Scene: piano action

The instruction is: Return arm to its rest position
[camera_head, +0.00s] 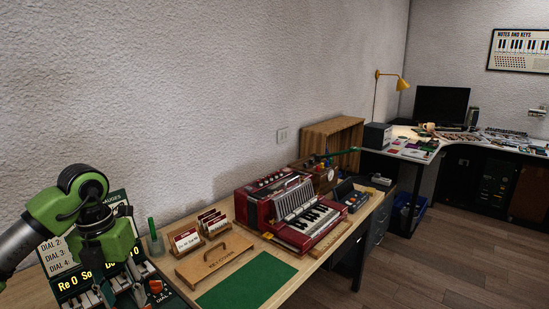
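My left arm comes in from the left edge, with green and dark links. My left gripper (120,290) hangs low at the bottom left, in front of a dark device with a lit text display (80,280) and piano-like keys. The fingers are small and partly lost against the keys, so their opening is unclear. I see nothing clearly held. My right gripper and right arm are not in view.
On the wooden bench are a wooden key cover (215,258), a green mat (248,281), card holders (187,240), a green pen in a cup (154,240) and a red accordion (300,212). A corner desk (410,152) with a monitor (441,105) stands at the back right. Floor is clear at lower right.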

